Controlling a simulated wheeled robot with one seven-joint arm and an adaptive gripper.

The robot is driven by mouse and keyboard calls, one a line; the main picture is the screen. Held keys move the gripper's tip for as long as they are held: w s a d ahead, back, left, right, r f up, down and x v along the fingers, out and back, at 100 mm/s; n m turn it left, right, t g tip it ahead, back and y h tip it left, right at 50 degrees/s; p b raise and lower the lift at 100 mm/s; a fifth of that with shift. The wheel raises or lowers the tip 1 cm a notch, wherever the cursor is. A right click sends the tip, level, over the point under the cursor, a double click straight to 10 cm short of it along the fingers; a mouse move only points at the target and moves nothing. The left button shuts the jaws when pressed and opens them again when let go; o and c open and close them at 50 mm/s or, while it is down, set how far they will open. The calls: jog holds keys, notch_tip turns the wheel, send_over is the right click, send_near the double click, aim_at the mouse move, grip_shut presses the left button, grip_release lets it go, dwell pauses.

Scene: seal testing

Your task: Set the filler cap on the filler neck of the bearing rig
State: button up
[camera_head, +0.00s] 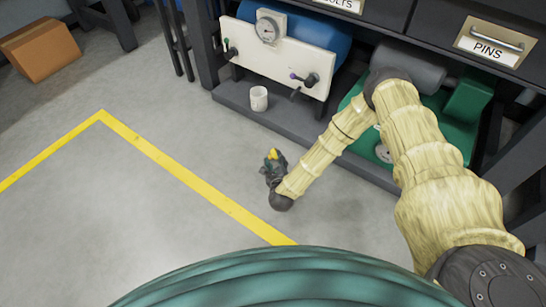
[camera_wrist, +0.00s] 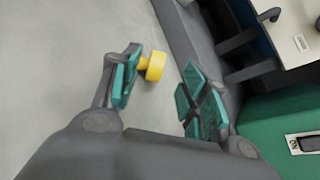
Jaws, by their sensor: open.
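The yellow filler cap (camera_wrist: 155,66) shows in the wrist view between the open fingers of my gripper (camera_wrist: 163,90), close against the left finger pad and well apart from the right one. I cannot tell whether it touches that pad or lies on the floor beyond it. In the head view the cap (camera_head: 272,154) is a small yellow spot at the tip of my gripper (camera_head: 273,166), low over the grey floor. A green machine (camera_head: 462,130) with a grey cylinder, possibly the bearing rig, is partly hidden behind my arm. I cannot make out the filler neck.
A white panel (camera_head: 262,50) with a gauge and knobs stands before a blue tank (camera_head: 335,25). A white cup (camera_head: 259,98) sits on the dark base ledge (camera_head: 232,97). Drawers overhang at top right. A cardboard box (camera_head: 40,50) lies far left. Floor left of my gripper is clear.

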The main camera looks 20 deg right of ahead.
aim_at(274, 153)
jog(key=b+x, duration=0.1)
jog(key=x, duration=0.1)
jog(key=b+x, duration=0.1)
jog(key=x, duration=0.1)
jog(key=shift+s+a+f+b, duration=0.1)
jog(key=shift+s+f+b, duration=0.05)
jog(key=shift+f+b, duration=0.2)
jog(key=shift+w, duration=0.3)
jog(key=shift+r, duration=0.1)
jog(key=shift+c, duration=0.2)
jog(key=c, duration=0.9)
jog(key=shift+r, duration=0.1)
